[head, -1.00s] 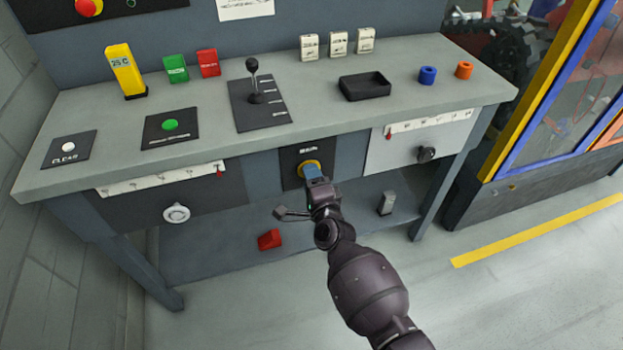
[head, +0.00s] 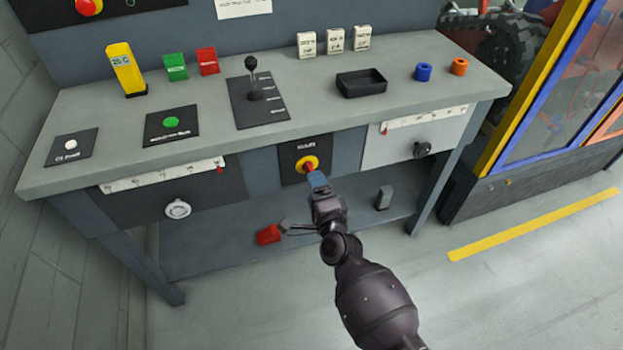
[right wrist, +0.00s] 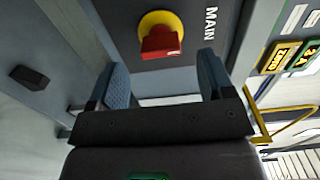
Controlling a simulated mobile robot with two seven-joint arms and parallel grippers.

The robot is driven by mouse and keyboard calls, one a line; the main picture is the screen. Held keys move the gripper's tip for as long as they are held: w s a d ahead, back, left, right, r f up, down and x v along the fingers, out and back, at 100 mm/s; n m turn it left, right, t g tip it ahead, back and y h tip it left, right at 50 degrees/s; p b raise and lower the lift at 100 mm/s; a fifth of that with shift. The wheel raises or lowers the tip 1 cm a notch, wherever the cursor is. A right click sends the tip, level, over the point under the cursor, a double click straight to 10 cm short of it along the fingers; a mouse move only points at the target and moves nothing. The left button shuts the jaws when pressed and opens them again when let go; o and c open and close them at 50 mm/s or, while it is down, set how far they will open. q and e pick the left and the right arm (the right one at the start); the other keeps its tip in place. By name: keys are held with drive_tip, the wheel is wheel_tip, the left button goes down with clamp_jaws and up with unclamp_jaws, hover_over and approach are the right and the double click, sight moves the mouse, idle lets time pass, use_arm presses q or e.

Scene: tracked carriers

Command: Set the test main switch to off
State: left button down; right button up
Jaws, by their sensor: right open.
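The main switch (head: 307,164) is a red handle on a round yellow plate, on a dark panel marked MAIN in the bench front. In the right wrist view its red handle (right wrist: 161,42) shows clearly, just beyond my fingers. Which setting the handle points to I cannot tell. My right gripper (head: 317,180) is in front of and just below the switch, its blue fingertips overlapping the lower edge in the head view. In the right wrist view the gripper (right wrist: 163,76) is open, with a gap between its fingers and nothing held. My left gripper is out of view.
The bench top (head: 330,115) holds a lever plate (head: 262,110), a black tray (head: 361,84) and coloured blocks. Knobs (head: 177,209) and (head: 422,149) flank the switch panel. A red block (head: 268,235) and a grey block (head: 384,197) are under the bench.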

use_arm(q)
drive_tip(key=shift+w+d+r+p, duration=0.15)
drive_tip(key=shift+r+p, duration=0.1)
drive_tip(key=shift+p, duration=0.15)
use_arm(e)
drive_tip(key=shift+v, duration=2.95)
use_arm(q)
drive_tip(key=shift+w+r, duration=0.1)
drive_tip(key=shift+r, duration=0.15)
